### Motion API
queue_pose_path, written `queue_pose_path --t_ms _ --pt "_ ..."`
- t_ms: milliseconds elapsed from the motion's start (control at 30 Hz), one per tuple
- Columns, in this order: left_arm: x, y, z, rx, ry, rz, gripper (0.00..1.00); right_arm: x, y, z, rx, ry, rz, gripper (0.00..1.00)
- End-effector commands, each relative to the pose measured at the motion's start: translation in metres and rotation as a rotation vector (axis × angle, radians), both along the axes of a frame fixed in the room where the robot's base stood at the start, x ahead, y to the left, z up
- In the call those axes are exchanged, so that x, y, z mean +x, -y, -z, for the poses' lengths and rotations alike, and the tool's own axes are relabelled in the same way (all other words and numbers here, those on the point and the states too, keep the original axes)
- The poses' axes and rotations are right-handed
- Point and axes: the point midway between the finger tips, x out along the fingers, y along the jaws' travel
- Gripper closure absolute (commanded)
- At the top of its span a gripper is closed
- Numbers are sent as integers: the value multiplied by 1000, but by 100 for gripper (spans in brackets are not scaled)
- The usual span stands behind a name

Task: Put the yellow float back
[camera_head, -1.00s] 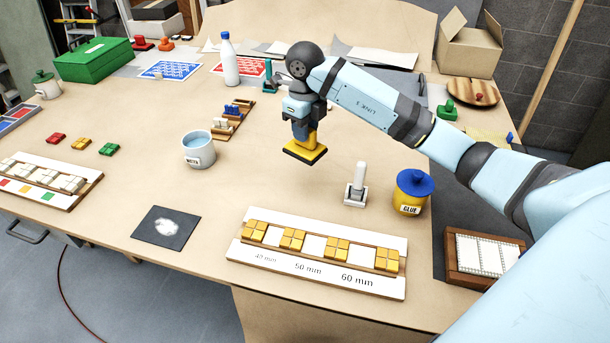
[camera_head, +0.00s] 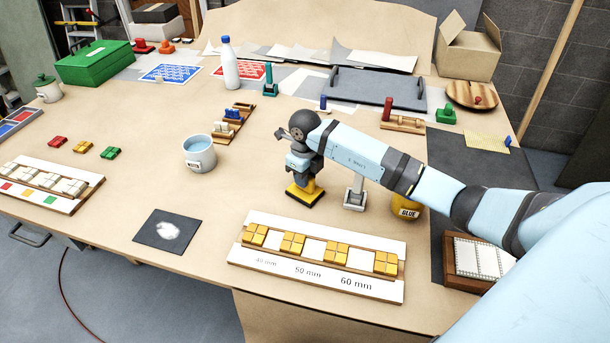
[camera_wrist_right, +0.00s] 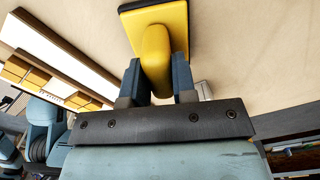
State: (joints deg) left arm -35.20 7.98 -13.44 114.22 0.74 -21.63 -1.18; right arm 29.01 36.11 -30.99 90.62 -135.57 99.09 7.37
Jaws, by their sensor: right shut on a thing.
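The yellow float (camera_head: 304,194) has a yellow handle and a dark sole. It is in the head view near the table's middle, behind the tile board. My right gripper (camera_head: 306,178) is shut on its handle from above. The right wrist view shows the float's handle (camera_wrist_right: 154,55) between the two fingers of the gripper (camera_wrist_right: 160,82). The float's sole is at or just above the tabletop; I cannot tell if it touches. My left gripper is in neither view.
A grey-handled tool (camera_head: 355,194) stands close to the right of the float. The glue pot (camera_head: 406,210) is partly hidden behind my arm. The tile board (camera_head: 318,281) with yellow tiles lies in front. A water cup (camera_head: 199,156) stands to the left. The table between cup and float is clear.

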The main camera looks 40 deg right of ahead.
Motion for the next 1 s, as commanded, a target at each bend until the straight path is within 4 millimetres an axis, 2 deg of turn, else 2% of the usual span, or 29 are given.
queue_pose_path --t_ms 233,267,333,367,600,733,867,1000 --pt "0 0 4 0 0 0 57 0 0 4 -1 0 -1 94" --pt "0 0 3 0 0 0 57 0 0 3 0 0 -1 68" --pt "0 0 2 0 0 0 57 0 0 3 0 0 -1 52" --pt "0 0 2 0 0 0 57 0 0 3 0 0 -1 49" --pt "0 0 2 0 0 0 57 0 0 2 0 0 -1 49" --pt "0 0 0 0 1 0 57 0 0 -5 -1 1 -1 49" --pt "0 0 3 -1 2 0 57 1 1 -26 -2 4 -2 49" --pt "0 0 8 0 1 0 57 1 0 -57 -2 5 -2 49"
